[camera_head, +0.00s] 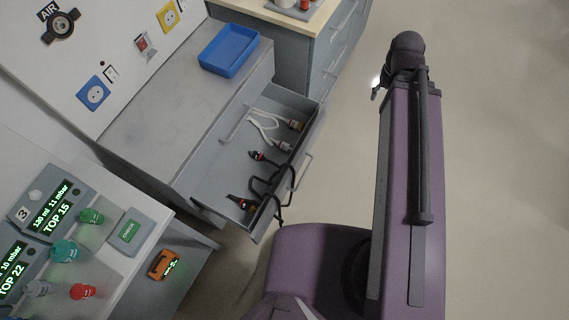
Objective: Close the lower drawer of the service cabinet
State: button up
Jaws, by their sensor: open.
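The service cabinet (165,110) is grey and stands left of centre in the head view. Its lower drawer (222,178) is pulled well out toward the right. The drawer's handle (296,172) is on its front, facing the open floor. Cables with connectors (262,157), some white and some black, lie inside; a black one hangs over the front edge. My gripper (376,93) shows only as a small dark tip below the dark joint at the far end of my purple arm. It is open, right of the drawer front and apart from it; most of it is hidden.
A blue tray (229,50) sits on the cabinet top. A second cabinet with a wooden top (318,22) stands behind. The floor (500,150) on the right is clear.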

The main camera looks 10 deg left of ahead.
aim_at(231, 172)
jog(key=u, duration=1.05)
jog(key=i, duration=0.55)
jog(key=k, duration=0.6)
jog(key=z, duration=0.35)
